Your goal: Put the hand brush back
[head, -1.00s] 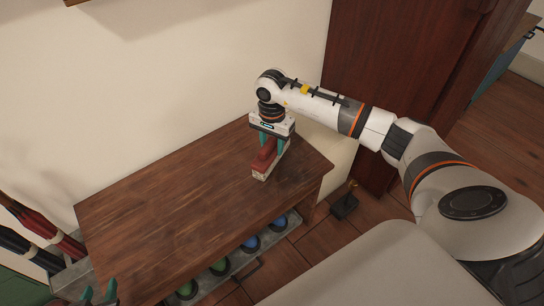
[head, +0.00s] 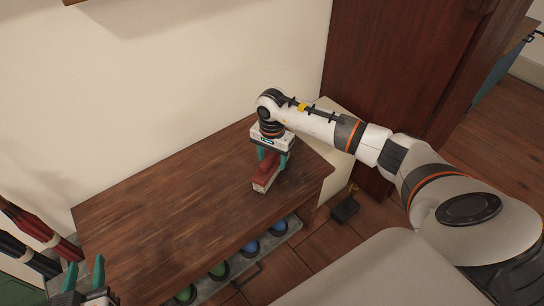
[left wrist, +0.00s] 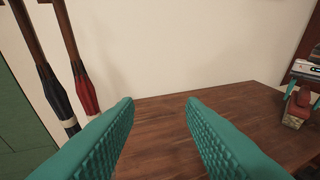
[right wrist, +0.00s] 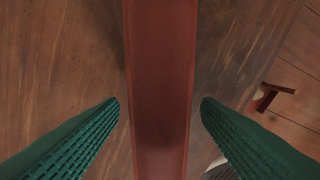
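The hand brush (head: 266,174) has a red body and a pale end. It is on the right part of the wooden bench top (head: 170,205). It also shows at the right edge of the left wrist view (left wrist: 299,108). My right gripper (head: 272,158) is above it, pointing down. In the right wrist view its fingers (right wrist: 160,108) stand on either side of the red body (right wrist: 162,70), with a narrow gap on each side. My left gripper (head: 84,277) is open and empty over the bench's near left end; its spread fingers fill the left wrist view (left wrist: 160,105).
Long handles, one red (head: 45,233) and one black (head: 28,252), lean at the left. A grey lower shelf (head: 262,256) holds several green and blue round things. A small dark object (head: 345,208) is on the floor at right. The bench middle is clear.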

